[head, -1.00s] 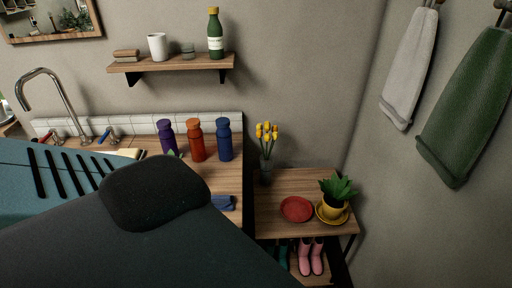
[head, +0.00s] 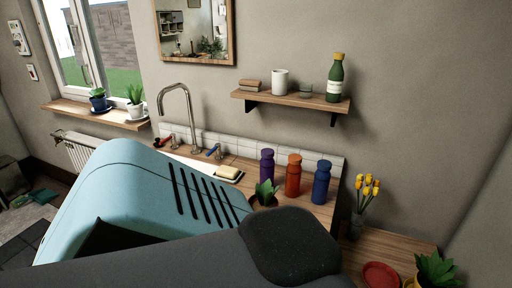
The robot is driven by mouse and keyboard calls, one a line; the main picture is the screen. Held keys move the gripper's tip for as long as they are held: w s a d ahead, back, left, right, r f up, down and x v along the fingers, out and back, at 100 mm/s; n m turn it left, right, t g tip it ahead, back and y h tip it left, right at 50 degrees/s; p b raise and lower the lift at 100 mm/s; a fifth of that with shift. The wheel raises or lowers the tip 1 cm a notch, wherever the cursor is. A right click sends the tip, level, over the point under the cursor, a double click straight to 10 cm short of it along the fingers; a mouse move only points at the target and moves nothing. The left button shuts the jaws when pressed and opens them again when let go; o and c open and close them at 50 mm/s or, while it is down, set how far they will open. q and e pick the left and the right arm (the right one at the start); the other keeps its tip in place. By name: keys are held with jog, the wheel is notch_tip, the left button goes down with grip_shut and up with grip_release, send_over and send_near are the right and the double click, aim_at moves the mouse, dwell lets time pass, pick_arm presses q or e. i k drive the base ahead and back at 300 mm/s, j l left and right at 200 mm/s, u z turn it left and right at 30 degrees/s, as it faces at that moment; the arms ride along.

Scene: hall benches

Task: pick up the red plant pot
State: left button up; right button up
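I see no pot that is plainly red. A potted plant (head: 266,192) stands on the wooden counter in front of the bottles; my arm hides most of its pot, and the visible rim looks dark brown, so its colour is unclear. An empty red saucer (head: 381,275) lies on the low wooden bench at the lower right. A yellow pot with a green plant (head: 434,270) stands beside it, cut by the bottom edge. A blue pot (head: 99,103) and a white pot (head: 135,110) stand on the windowsill. Neither gripper is in view.
Purple (head: 267,167), orange-red (head: 293,175) and blue (head: 321,182) bottles stand on the counter (head: 322,213). A sink tap (head: 181,112) and soap dish (head: 227,173) are left of them. A vase of yellow flowers (head: 358,222) stands on the bench (head: 400,244). A shelf (head: 292,99) hangs above.

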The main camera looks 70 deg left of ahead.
aim_at(264, 197)
jog(key=u, duration=3.75)
jog(key=k+l, duration=0.3)
jog(key=l, duration=0.2)
